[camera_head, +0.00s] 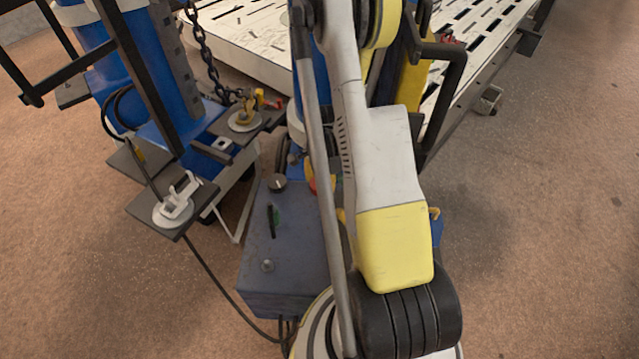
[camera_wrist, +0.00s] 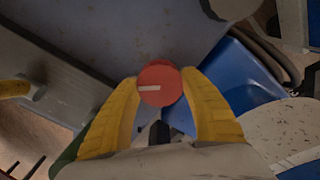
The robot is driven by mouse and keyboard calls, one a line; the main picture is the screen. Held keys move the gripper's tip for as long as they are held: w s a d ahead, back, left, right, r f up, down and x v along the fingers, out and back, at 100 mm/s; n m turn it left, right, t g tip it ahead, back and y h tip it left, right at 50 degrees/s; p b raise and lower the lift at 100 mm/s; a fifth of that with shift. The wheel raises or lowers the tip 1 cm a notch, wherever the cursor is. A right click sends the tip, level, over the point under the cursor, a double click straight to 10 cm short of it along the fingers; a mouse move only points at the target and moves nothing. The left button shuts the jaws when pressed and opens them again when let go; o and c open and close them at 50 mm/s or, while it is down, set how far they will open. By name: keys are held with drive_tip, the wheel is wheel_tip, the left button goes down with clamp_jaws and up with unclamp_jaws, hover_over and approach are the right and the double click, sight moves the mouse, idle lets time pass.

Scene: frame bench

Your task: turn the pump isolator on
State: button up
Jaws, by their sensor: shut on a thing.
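A round red knob (camera_wrist: 161,83), the likely pump isolator, sits in the middle of the wrist view. A white mark on its face points left in that picture. My gripper (camera_wrist: 160,86) has one yellow finger on each side of the knob and is shut on it. In the head view my arm covers most of the gripper, and I cannot make out its grip there. A small red and orange part shows beside my arm, but I cannot tell whether it is the same knob.
A slotted white bench top (camera_head: 245,32) lies behind. A plate with a white clamp (camera_head: 174,208) juts out at left.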

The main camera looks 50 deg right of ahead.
sight(320, 183)
drive_tip(key=m, duration=0.3)
drive_tip(key=shift+m, duration=2.1)
drive_tip(key=o, duration=1.2)
wheel_tip(320, 183, up, 12)
